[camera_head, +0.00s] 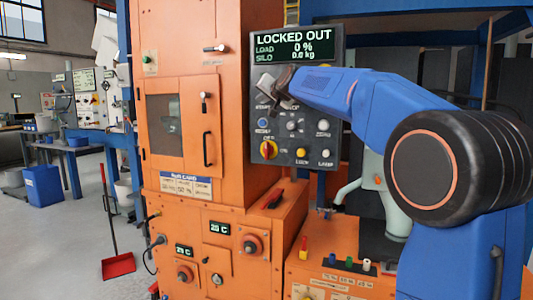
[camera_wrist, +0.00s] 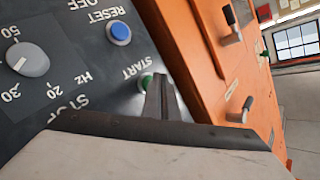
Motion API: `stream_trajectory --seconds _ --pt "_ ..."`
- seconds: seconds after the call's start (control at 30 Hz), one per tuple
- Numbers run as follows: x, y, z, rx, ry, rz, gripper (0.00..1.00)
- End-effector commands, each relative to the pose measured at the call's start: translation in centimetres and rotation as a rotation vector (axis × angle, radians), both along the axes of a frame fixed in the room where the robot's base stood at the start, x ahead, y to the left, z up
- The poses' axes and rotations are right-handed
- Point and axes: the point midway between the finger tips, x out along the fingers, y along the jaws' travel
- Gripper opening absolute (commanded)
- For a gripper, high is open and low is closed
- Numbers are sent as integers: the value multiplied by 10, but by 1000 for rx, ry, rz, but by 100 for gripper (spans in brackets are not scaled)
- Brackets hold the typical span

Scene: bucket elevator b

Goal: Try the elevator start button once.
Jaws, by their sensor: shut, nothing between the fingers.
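The green start button (camera_wrist: 146,82), labelled START, shows in the wrist view on the dark control panel (camera_head: 288,72). My gripper (camera_wrist: 160,92) is shut and empty, its fingertips right at the button and covering part of it. I cannot tell whether they touch it. In the head view my gripper (camera_head: 268,88) is in front of the panel's upper left and hides the start button. The panel's display (camera_head: 293,48) reads LOCKED OUT, LOAD 0 %, SILO 0.0 kg.
A blue RESET button (camera_wrist: 120,32) and a grey Hz knob (camera_wrist: 28,60) are close by. The orange cabinet (camera_head: 232,130) stands beside the panel, with a protruding handle (camera_head: 208,149).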

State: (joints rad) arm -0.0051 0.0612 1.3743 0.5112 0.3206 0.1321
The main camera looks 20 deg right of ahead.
Motion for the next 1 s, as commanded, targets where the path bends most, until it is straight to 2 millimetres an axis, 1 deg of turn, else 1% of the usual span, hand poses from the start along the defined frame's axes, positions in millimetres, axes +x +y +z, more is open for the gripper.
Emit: stream_trajectory --seconds 0.17,0.27,0.9,1.0 --pt "0 0 0 0 0 0 0" --pt "-4 3 1 -2 -1 1 0" --pt "-45 32 1 -2 -1 1 0" --pt "-48 35 0 -1 -1 1 0"
